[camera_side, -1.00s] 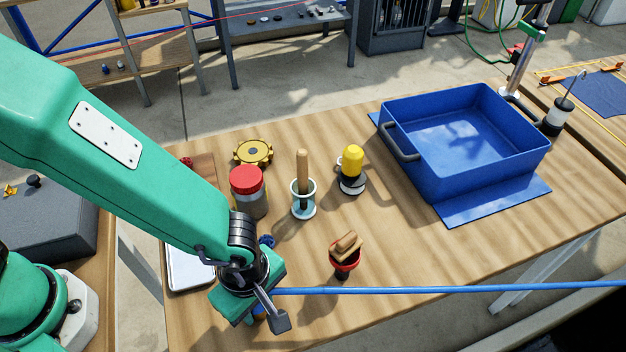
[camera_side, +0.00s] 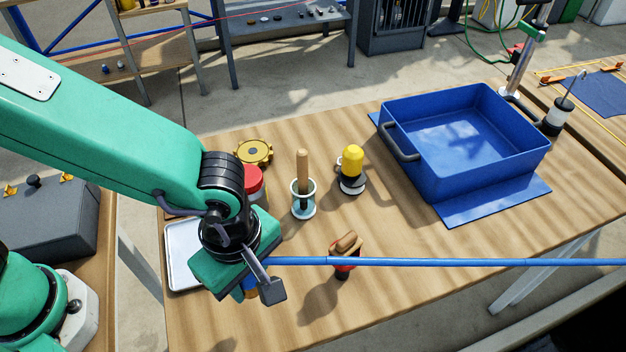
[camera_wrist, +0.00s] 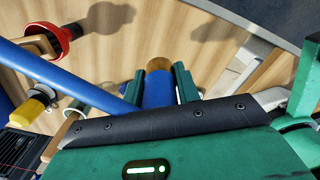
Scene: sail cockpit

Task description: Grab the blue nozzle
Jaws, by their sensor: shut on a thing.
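The blue nozzle (camera_wrist: 158,92) stands between the green fingers of my gripper (camera_wrist: 160,88) in the wrist view. It is blue with a brass-coloured end. In the side view only a small blue and orange part of the nozzle (camera_side: 250,284) shows under my gripper (camera_side: 245,287). The gripper's green body and black wrist hide the rest. My gripper is shut on the nozzle, apparently above the wooden table. A long blue pole or hose (camera_side: 420,261) runs from beside the gripper to the right edge. Its join to the nozzle is hidden.
A wooden-handled tool in a pale holder (camera_side: 303,190), a yellow-topped item (camera_side: 352,160) and a red-lidded jar (camera_side: 254,180) stand farther back. A blue bin (camera_side: 470,175) is right, a white tray (camera_side: 180,262) left.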

